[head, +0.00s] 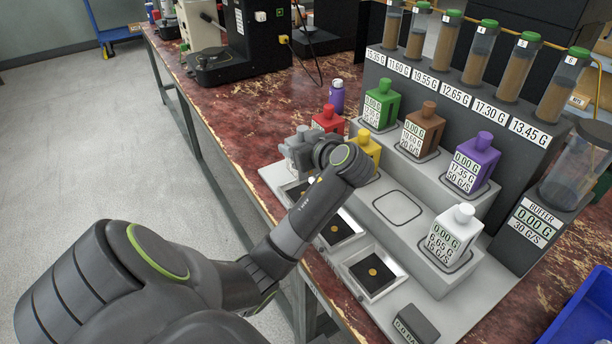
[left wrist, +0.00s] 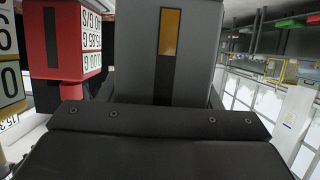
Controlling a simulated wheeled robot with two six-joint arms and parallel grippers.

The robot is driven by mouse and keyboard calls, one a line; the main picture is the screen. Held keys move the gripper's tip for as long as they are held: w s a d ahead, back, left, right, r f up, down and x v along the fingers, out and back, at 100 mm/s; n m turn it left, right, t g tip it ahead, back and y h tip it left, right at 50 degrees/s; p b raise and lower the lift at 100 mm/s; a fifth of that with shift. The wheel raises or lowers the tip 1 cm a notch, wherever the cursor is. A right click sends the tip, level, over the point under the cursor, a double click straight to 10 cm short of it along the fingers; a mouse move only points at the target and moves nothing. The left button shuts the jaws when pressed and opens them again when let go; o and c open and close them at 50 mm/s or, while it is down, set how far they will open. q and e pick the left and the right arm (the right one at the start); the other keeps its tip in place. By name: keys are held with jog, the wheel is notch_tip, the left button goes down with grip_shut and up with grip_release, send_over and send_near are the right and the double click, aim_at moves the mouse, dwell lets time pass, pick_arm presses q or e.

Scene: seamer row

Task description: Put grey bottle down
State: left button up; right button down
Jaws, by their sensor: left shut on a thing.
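My left gripper (head: 318,153) is shut on the grey bottle (head: 299,149) at the far left end of the dosing stand, in front of the red bottle (head: 328,121). My arm partly covers the bottle in the head view. An empty outlined place (head: 397,206) shows on the stand's step between the yellow bottle (head: 367,150) and the white bottle (head: 456,235). My right gripper is not in view.
Green (head: 382,104), brown (head: 424,130) and purple (head: 475,160) bottles stand on the upper step. Behind them is a row of tubes with green caps. Scales with dark plates (head: 375,272) lie along the front. A blue bin (head: 585,312) is at the lower right.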

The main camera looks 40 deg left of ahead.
pick_arm(q)
notch_tip(320, 180, down, 8)
jog(key=shift+r+b, duration=0.1)
jog(key=shift+b, duration=0.2)
jog(key=o, duration=1.1)
jog(key=shift+d, duration=0.1)
jog(key=v, duration=1)
jog(key=shift+s+d, duration=0.15)
jog(key=shift+d, duration=0.25)
jog(key=shift+s+d+r, duration=0.15)
jog(key=shift+d+r, duration=0.15)
jog(key=shift+d, duration=0.2)
